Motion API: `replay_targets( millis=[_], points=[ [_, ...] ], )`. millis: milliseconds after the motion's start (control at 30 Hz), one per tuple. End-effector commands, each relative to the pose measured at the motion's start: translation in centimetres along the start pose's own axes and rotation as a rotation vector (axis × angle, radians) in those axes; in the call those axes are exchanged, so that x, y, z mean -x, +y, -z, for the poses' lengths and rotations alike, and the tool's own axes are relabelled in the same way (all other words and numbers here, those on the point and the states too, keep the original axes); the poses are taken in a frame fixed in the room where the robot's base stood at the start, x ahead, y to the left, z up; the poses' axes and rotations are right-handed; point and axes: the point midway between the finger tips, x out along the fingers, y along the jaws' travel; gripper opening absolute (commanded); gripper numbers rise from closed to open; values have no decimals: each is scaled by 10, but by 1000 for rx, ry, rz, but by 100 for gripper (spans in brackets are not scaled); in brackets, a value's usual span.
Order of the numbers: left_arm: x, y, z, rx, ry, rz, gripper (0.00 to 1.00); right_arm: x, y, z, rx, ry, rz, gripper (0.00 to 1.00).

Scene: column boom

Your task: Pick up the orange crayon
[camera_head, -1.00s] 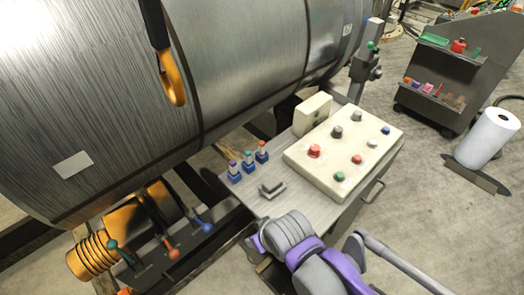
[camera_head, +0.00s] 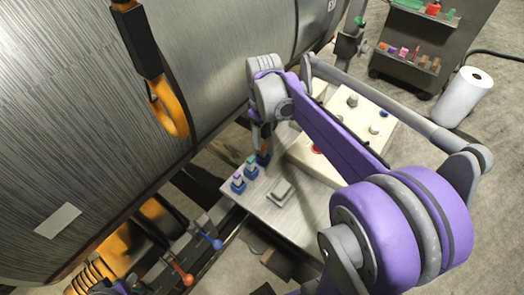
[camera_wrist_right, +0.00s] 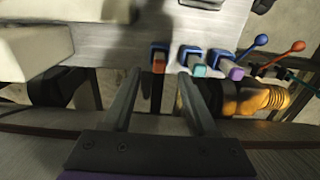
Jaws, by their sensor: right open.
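The orange crayon (camera_wrist_right: 158,66) stands in a blue holder (camera_wrist_right: 159,50) in the right wrist view. It shows just beyond and between the tips of my right gripper (camera_wrist_right: 160,75), whose two fingers are apart with nothing held. A teal crayon (camera_wrist_right: 199,71) and a purple crayon (camera_wrist_right: 236,74) stand in their own blue holders beside it. In the head view my right gripper (camera_head: 262,136) points down over the orange crayon's holder (camera_head: 263,158) and mostly hides the crayon. Whether a finger touches it I cannot tell.
A cream button box (camera_head: 310,158) stands on the grey panel (camera_head: 285,215), close to my right arm. A large metal cylinder (camera_head: 210,60) lies behind the panel. An orange hook (camera_head: 168,115) hangs at left. Levers with blue (camera_head: 217,244) and red (camera_head: 188,279) knobs stand in front.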

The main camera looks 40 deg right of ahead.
Motion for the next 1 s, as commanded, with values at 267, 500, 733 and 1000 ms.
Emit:
replay_targets(
  millis=[267,500,733,1000],
  points=[
    [-1,0,-1,0,-1,0,50,-26,0,1,0,1,-1,59],
    [-1,0,-1,0,-1,0,50,-61,1,2,0,1,-1,59],
    [-1,0,-1,0,-1,0,50,-73,0,1,-1,1,-1,59],
    [-1,0,-1,0,-1,0,50,-72,0,1,-1,1,-1,35]
  ],
)
